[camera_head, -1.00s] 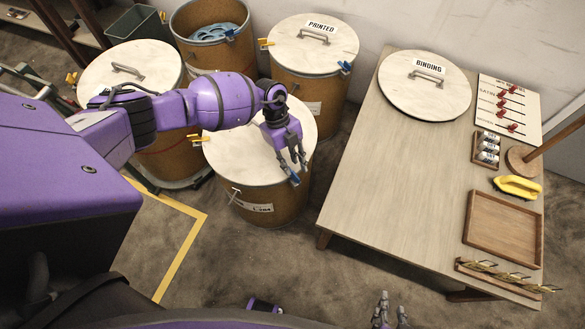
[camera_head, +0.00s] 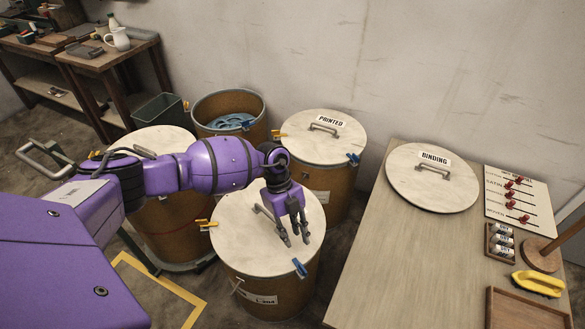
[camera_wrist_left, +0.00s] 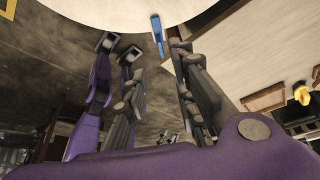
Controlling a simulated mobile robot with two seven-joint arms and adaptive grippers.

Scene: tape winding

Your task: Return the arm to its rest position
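My left arm (camera_head: 215,165) reaches in from the left, above the drums. My left gripper (camera_head: 295,238) hangs fingers down over the pale lid (camera_head: 240,250) of the front drum (camera_head: 262,284), to the right of the lid's handle. Its fingers are spread with nothing between them; they also stand apart in the left wrist view (camera_wrist_left: 150,52). I cannot tell the exact gap above the lid. My right gripper is not seen in the head view; a small grey shape low in the wrist view is too small to identify.
Drums stand close around my arm: one lidded PRINTED (camera_head: 325,150), one open with a blue coil (camera_head: 232,122). A blue clamp (camera_head: 300,268) sits on the front drum's rim.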

